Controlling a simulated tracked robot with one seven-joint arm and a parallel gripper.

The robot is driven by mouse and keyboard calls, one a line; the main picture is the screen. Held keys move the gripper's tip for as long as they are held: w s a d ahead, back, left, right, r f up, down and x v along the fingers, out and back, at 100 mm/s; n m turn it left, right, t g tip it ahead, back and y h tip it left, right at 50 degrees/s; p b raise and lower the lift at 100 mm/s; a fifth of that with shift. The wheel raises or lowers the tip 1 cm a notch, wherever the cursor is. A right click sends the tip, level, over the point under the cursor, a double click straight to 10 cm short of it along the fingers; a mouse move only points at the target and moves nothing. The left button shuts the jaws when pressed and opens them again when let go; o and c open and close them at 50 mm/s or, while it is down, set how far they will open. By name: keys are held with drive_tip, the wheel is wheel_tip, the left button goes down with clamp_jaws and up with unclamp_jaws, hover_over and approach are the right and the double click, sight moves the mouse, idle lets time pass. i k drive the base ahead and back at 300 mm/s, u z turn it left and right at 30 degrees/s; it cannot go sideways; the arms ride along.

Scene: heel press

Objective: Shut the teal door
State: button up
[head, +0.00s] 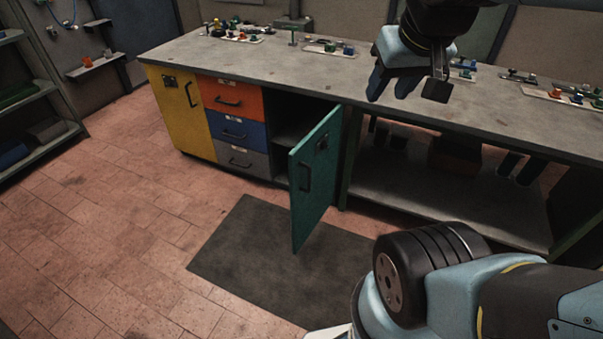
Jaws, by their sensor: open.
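The teal door (316,178) stands wide open in the workbench front, swung out toward me over the dark mat. It has a dark vertical handle on its face and a small dark plate above it. The dark cabinet opening (290,130) shows to the left of the door. My gripper (408,92) is open and empty, its fingers pointing down. In the picture it is above and to the right of the door, in front of the bench top, and appears apart from the door.
The workbench (290,65) carries several small parts along its back. A yellow door (180,112) and orange (230,98), blue (238,130) and grey (240,158) drawers look shut. An open lower shelf (440,200) is right of the door. The tiled floor at left is clear.

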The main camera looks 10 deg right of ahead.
sight(321, 187)
drive_tip(key=u, duration=0.25)
drive_tip(key=i, duration=0.9)
drive_tip(key=z, duration=0.45)
